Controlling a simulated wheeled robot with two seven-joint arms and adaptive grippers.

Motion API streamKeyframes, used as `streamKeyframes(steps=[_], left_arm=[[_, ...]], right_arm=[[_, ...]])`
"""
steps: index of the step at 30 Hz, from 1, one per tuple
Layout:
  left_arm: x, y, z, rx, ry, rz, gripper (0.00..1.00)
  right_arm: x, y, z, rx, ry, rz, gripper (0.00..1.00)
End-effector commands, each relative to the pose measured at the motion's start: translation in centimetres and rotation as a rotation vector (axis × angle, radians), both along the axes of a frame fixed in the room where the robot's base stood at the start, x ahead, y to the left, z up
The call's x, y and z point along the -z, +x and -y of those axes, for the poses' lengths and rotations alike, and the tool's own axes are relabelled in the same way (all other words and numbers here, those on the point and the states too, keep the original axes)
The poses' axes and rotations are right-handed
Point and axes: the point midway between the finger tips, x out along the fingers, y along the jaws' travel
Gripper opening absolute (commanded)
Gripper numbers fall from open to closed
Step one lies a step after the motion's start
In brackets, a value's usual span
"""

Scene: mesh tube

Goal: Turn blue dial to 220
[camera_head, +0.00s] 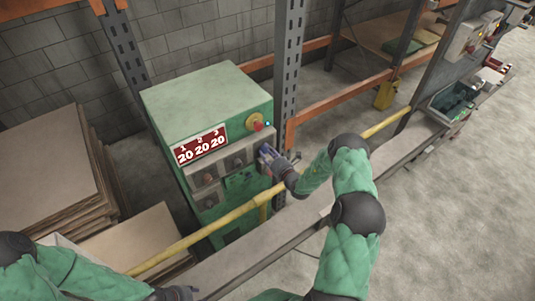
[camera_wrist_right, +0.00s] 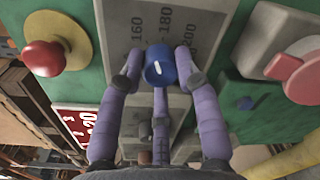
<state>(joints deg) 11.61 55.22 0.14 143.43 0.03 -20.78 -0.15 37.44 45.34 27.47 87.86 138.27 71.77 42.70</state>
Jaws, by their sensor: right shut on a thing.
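The blue dial (camera_wrist_right: 160,66) with a white mark sits on a grey plate (camera_wrist_right: 205,22) on the green machine (camera_head: 190,100). The numbers 160, 180 and 200 show around it in the right wrist view. My right gripper (camera_head: 264,156) is at the machine's right front edge, its purple fingers shut on the dial from both sides. In the head view the dial is hidden by the gripper. A red display (camera_head: 201,145) reads 20 20 20 under 1, 2, 3. My left gripper (camera_head: 174,293) is low at the bottom edge, away from the machine, its fingers cut off.
A red button on a yellow base (camera_head: 256,124) is on the machine's face, and a red knob (camera_wrist_right: 297,77) shows right of the dial. A yellow rail (camera_head: 205,232) runs across in front. Cardboard stacks (camera_head: 55,175) stand at left. The floor at right is clear.

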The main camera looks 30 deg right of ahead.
Motion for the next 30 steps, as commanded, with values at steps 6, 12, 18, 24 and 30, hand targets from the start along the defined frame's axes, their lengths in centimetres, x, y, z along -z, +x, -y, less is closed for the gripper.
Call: streamKeyframes(steps=[6, 12, 18, 24, 30], left_arm=[[0.6, 0.0, 0.0, 0.000, 0.000, 0.000, 0.40], [0.9, 0.0, 0.0, 0.000, 0.000, 0.000, 0.40], [1.2, 0.0, 0.0, 0.000, 0.000, 0.000, 0.40], [1.4, 0.0, 0.0, 0.000, 0.000, 0.000, 0.40], [1.5, 0.0, 0.0, 0.000, 0.000, 0.000, 0.40]], right_arm=[[0.8, -0.4, -0.5, -0.004, 0.213, -0.032, 0.01], [0.7, -0.4, -0.5, -0.005, 0.402, -0.048, 0.01], [0.7, -0.4, -0.6, -0.004, 0.591, -0.064, 0.01], [0.7, -0.4, -0.6, -0.004, 0.782, -0.080, 0.01], [0.7, -0.4, -0.6, -0.004, 0.971, -0.095, 0.01]])
